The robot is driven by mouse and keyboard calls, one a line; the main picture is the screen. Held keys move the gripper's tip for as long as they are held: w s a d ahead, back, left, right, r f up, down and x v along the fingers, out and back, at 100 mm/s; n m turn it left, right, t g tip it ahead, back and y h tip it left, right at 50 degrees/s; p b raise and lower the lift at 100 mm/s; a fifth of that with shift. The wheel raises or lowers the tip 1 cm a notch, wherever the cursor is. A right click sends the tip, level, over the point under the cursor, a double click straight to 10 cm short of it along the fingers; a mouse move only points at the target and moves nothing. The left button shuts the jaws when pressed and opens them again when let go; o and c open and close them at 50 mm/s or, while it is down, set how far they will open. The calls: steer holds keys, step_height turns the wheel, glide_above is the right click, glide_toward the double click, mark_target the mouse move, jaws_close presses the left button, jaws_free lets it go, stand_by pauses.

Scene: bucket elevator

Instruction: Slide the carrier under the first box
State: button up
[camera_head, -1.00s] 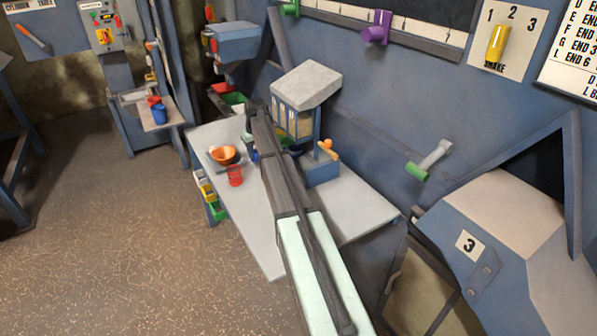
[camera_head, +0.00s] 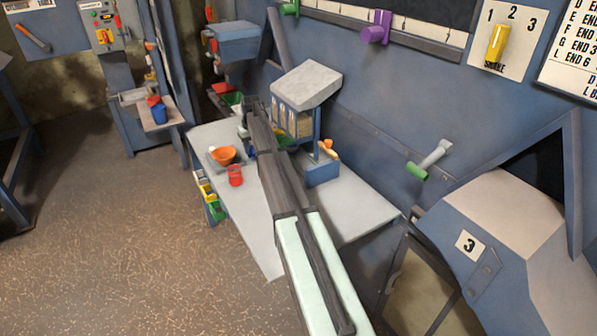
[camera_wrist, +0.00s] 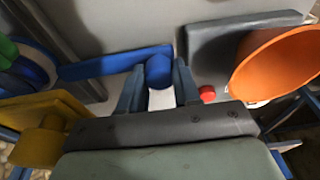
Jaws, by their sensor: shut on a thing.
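In the wrist view my gripper (camera_wrist: 158,88) is shut on an upright blue knob (camera_wrist: 158,70). The knob stands at the end of a flat blue bar (camera_wrist: 112,64), which I take to be the carrier's handle. The bar runs left to blue rounded parts (camera_wrist: 32,72) with a green thing (camera_wrist: 8,50) at the picture's edge. In the head view my arm hides the gripper and most of the carrier. A grey-roofed stand (camera_head: 306,84) holds several amber-windowed boxes (camera_head: 292,118). Something green (camera_head: 284,138) shows below them. I cannot tell which box it is under.
An orange bowl (camera_head: 223,154) sits on a grey scale (camera_wrist: 212,45) left of my arm, close to the gripper. A yellow part (camera_wrist: 45,130) is near my gripper's left. The table's front right (camera_head: 360,205) is clear.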

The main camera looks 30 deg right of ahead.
steer(key=o, duration=0.8)
steer(key=shift+r, duration=0.15)
steer(key=shift+s+r, duration=0.2)
steer(key=shift+r, duration=0.75)
steer(key=shift+s+r, duration=0.2)
steer(key=shift+r, duration=0.7)
steer(key=shift+s+r, duration=0.2)
steer(key=shift+r, duration=0.75)
step_height(320, 180, up, 6)
